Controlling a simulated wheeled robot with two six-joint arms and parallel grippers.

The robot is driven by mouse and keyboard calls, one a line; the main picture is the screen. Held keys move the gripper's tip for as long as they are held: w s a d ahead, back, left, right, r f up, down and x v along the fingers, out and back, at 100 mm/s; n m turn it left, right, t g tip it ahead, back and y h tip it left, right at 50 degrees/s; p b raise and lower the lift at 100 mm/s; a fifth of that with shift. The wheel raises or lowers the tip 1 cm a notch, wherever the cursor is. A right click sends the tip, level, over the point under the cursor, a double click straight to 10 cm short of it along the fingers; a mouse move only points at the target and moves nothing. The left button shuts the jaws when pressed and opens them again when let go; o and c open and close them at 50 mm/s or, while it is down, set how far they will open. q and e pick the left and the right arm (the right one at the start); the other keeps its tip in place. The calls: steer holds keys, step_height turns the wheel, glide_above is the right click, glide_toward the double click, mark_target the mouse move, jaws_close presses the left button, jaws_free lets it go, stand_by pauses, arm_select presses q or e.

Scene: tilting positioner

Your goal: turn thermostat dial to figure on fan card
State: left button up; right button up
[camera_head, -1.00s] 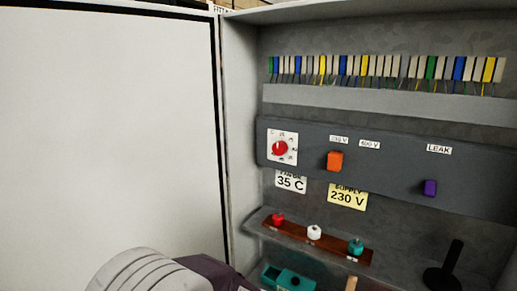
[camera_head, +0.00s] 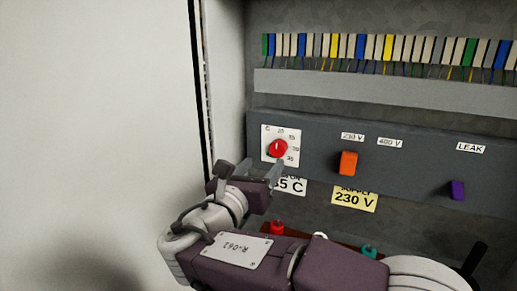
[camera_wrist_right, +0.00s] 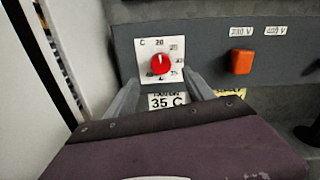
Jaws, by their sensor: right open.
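The thermostat dial (camera_head: 278,148) is a round red knob with a white pointer line, on a white plate with figures around it. In the right wrist view the dial (camera_wrist_right: 160,64) has its pointer straight up, at about the 20. The fan card (camera_wrist_right: 167,102) below it reads 35 C. In the head view the fan card (camera_head: 293,187) is partly hidden by my right gripper. My right gripper (camera_head: 249,170) is open and empty, just below and in front of the dial; its fingers (camera_wrist_right: 163,82) point toward the dial, one to each side. My left gripper is not in view.
To the right sit an orange switch (camera_head: 348,163), a yellow 230 V supply card (camera_head: 354,198) and a purple switch (camera_head: 457,190). Below are red (camera_head: 277,228) and teal (camera_head: 369,251) knobs. The cabinet door (camera_head: 95,130) stands close on the left.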

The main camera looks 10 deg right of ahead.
mark_target(277, 151)
steer(key=p+x, duration=0.2)
steer(key=x, duration=0.6)
steer(key=shift+w+d, duration=0.25)
steer(key=shift+d, duration=0.1)
steer(key=shift+w+d+f, duration=0.1)
steer(key=shift+w+d, duration=0.05)
steer(key=shift+d, duration=0.15)
steer(key=shift+a, duration=0.1)
steer(key=shift+w+a, duration=0.1)
jaws_close()
